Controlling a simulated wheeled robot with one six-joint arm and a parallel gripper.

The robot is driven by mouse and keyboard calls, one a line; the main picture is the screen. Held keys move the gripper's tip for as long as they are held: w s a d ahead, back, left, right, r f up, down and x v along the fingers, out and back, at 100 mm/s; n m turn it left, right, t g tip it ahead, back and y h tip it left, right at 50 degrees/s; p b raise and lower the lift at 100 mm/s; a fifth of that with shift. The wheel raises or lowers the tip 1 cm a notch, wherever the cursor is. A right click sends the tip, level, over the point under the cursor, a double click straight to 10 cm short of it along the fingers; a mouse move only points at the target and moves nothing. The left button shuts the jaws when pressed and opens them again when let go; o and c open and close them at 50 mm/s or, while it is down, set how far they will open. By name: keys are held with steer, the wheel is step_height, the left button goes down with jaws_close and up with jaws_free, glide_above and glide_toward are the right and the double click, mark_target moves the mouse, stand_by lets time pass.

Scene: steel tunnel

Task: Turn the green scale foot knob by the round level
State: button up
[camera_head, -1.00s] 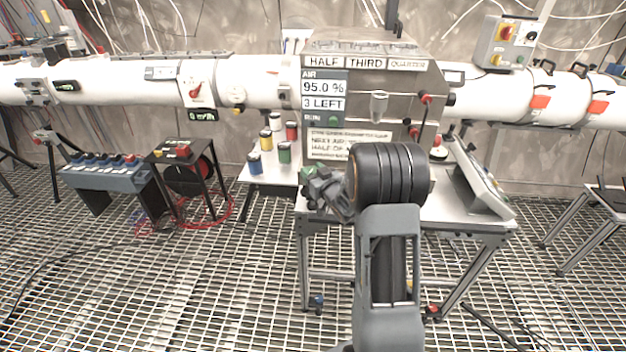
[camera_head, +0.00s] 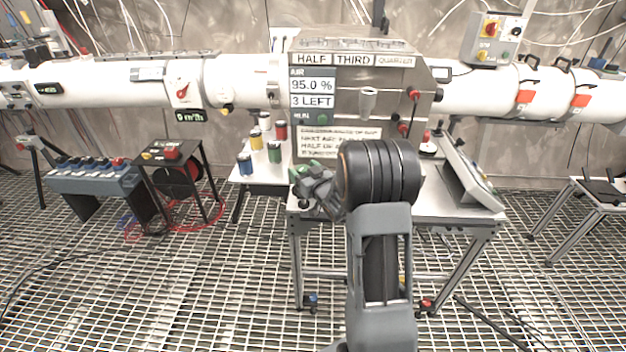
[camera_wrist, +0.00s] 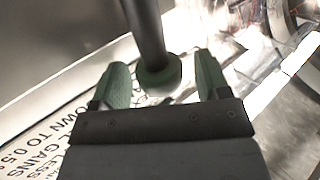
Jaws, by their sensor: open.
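My gripper (camera_head: 310,183) is in front of the left part of the steel machine, over the table's left front corner, partly hidden by my arm. In the wrist view my gripper (camera_wrist: 162,82) is open, with green fingers on either side. A green round knob (camera_wrist: 158,78) at the end of a dark rod shows between the fingers. The rod comes down from the top edge. I cannot tell whether the fingers touch the knob. I cannot make out the round level in either view.
A printed placard (camera_wrist: 95,130) lies behind the fingers in the wrist view. The steel machine (camera_head: 345,85) stands on the table (camera_head: 440,212). Several coloured canisters (camera_head: 274,152) stand to its left. A sloped console (camera_head: 472,178) is at right.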

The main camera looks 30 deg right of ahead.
steer(key=s+d+b, duration=0.1)
steer(key=s, duration=1.2)
steer(key=shift+s+d, duration=0.15)
steer(key=shift+d, duration=0.05)
